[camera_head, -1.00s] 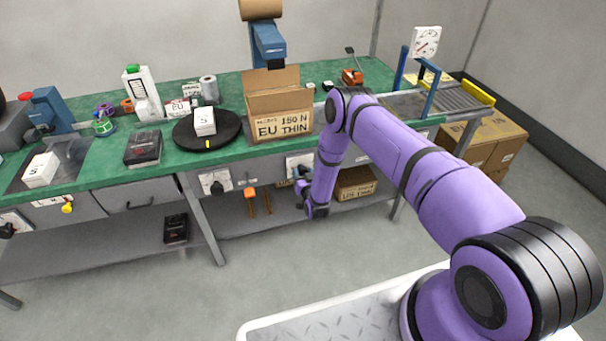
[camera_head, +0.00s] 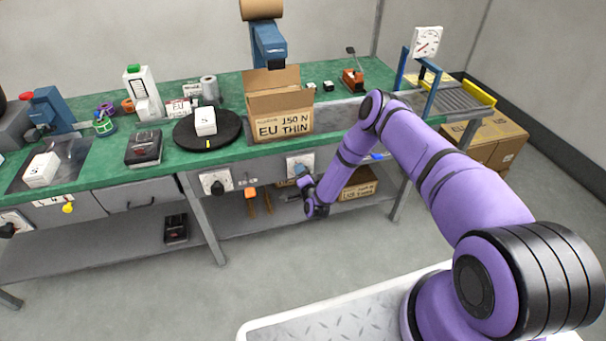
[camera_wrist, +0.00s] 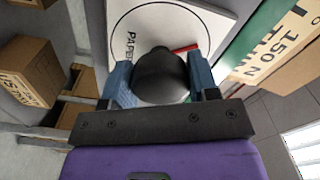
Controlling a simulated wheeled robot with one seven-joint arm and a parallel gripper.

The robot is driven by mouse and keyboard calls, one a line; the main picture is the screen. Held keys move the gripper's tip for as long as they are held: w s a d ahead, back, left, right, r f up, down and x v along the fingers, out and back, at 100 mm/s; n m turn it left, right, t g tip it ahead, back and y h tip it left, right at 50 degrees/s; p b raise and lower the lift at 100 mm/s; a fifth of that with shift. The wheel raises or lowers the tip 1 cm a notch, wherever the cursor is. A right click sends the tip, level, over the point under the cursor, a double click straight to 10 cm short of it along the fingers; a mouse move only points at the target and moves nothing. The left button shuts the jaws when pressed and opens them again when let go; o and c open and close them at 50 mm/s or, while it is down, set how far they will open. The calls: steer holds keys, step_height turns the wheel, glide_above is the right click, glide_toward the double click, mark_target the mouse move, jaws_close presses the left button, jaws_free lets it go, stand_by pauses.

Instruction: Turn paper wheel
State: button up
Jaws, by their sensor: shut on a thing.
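The paper wheel is a dark round knob (camera_wrist: 162,76) on a white plate (camera_wrist: 118,22) marked "PAPER", with a circle line and a short red mark. In the head view this plate (camera_head: 295,161) is on the bench front below the carton, and the knob is mostly hidden. My gripper (camera_wrist: 161,84) has its blue fingers on either side of the knob and is shut on it. In the head view my gripper (camera_head: 304,180) is at the bench front.
A second dial plate (camera_head: 215,182) is to the left on the bench front. An "EU THIN" carton (camera_head: 283,124) stands on the bench above. A small carton (camera_head: 357,186) is on the lower shelf to the right. The floor in front is clear.

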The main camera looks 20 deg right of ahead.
steer(key=shift+m, duration=1.5)
steer(key=shift+s, duration=0.1)
steer(key=o, duration=0.9)
steer(key=s, duration=1)
steer(key=shift+s, duration=0.35)
